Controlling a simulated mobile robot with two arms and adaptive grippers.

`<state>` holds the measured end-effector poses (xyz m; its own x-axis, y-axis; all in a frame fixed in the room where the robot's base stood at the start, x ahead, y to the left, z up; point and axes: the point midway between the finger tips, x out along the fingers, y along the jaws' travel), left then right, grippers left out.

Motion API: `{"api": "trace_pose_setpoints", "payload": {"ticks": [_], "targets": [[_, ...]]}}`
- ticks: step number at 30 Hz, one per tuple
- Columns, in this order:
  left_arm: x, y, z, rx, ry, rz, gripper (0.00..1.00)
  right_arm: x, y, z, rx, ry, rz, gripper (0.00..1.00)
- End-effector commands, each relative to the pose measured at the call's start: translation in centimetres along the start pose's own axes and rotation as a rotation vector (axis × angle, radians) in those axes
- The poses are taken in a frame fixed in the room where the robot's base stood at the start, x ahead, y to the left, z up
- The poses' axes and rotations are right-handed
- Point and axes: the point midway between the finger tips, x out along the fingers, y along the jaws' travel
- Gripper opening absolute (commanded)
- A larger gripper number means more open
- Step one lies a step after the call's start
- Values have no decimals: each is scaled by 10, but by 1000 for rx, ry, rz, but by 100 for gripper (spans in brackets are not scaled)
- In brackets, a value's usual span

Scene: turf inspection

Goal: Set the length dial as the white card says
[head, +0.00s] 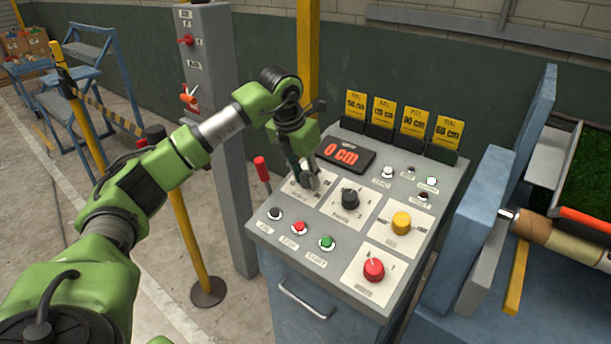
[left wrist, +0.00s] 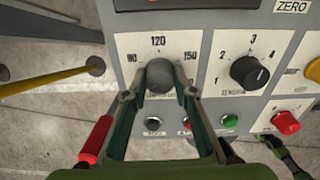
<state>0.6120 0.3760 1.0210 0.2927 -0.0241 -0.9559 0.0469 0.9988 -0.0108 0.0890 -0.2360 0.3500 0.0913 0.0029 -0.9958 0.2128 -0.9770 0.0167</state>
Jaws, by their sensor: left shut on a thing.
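The length dial is a grey knob (left wrist: 160,76) on a white plate (left wrist: 123,44), with 90, 120 and 150 marked around it. My left gripper (head: 306,181) is at this knob, at the upper left of the console's controls. In the left wrist view its two fingers (left wrist: 159,92) are closed around the knob's sides. I cannot make out where the knob points. The display (head: 346,153) reads 0 CM in red. The cards along the back of the console are yellow (head: 356,103); I cannot pick out a white one with a setting.
A black knob (head: 350,197) sits close right of the dial, with yellow (head: 401,222) and red (head: 374,268) knobs farther off. Push buttons (head: 299,227) line the front. A red-handled lever (head: 262,168) stands left of the console. A green and dark part shows low right in the wrist view.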

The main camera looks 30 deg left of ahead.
Motion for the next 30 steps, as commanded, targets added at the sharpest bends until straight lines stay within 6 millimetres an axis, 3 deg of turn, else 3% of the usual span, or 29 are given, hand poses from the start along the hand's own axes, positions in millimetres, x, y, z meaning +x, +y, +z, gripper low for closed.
{"api": "trace_pose_setpoints", "payload": {"ticks": [12,28,29,30], "targets": [[1,-1,-1,-183,3,-10,4,0,0,0,0,0,0,40],[1,-1,-1,-208,5,-11,4,0,0,0,0,0,0,40],[1,-1,-1,-208,5,-11,28,0,0,0,0,0,0,40],[1,-1,-1,-207,5,-11,38,0,0,0,0,0,0,40]]}}
